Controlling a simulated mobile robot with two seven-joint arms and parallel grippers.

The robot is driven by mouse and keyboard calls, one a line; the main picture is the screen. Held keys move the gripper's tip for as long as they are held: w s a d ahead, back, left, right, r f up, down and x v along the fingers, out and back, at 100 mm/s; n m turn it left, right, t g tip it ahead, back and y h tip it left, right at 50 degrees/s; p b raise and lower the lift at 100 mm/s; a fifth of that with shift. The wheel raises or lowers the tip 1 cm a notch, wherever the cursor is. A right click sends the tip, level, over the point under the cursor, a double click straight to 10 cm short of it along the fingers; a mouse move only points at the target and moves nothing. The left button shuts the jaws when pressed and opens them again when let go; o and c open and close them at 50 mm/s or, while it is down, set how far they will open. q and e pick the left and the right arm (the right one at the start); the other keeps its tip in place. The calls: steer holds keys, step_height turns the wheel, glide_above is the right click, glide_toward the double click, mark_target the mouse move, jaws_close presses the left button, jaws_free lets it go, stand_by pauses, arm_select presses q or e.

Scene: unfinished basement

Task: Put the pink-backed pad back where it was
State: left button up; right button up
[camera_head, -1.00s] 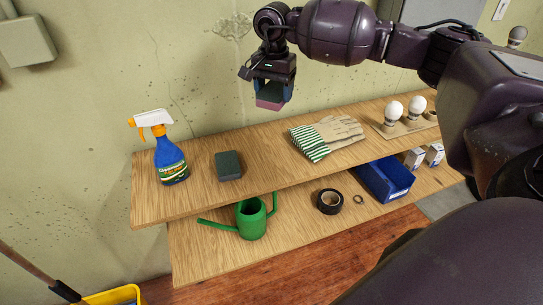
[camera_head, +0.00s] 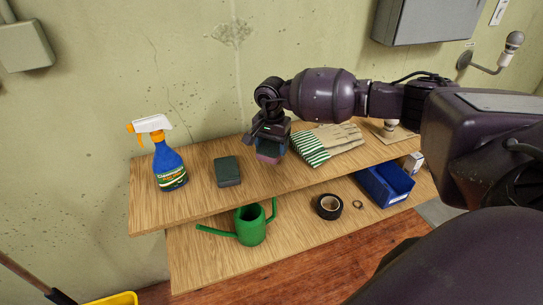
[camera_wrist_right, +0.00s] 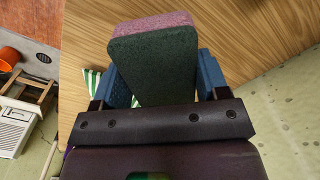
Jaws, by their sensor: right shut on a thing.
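The pink-backed pad (camera_head: 268,158) is in my right gripper (camera_head: 270,150), low over the upper shelf, left of the striped gloves. In the right wrist view the pad (camera_wrist_right: 155,60) shows a dark green face and a pink back, between the blue fingers of my right gripper (camera_wrist_right: 160,80). I cannot tell whether its lower edge touches the wood. A second dark green pad (camera_head: 228,171) lies on the upper shelf (camera_head: 205,200) to the left; its underside is hidden. My left gripper is not in view.
A blue spray bottle (camera_head: 168,165) stands at the shelf's left end. Green-striped gloves (camera_head: 312,149) lie just right of my gripper. Bare wood lies between the dark pad and my gripper. Below are a green watering can (camera_head: 250,226), black tape (camera_head: 328,205) and a blue bin (camera_head: 386,184).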

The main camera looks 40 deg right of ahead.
step_height(320, 180, down, 4)
steer(key=shift+f, duration=0.15)
stand_by(0.3)
steer(key=o, duration=0.8)
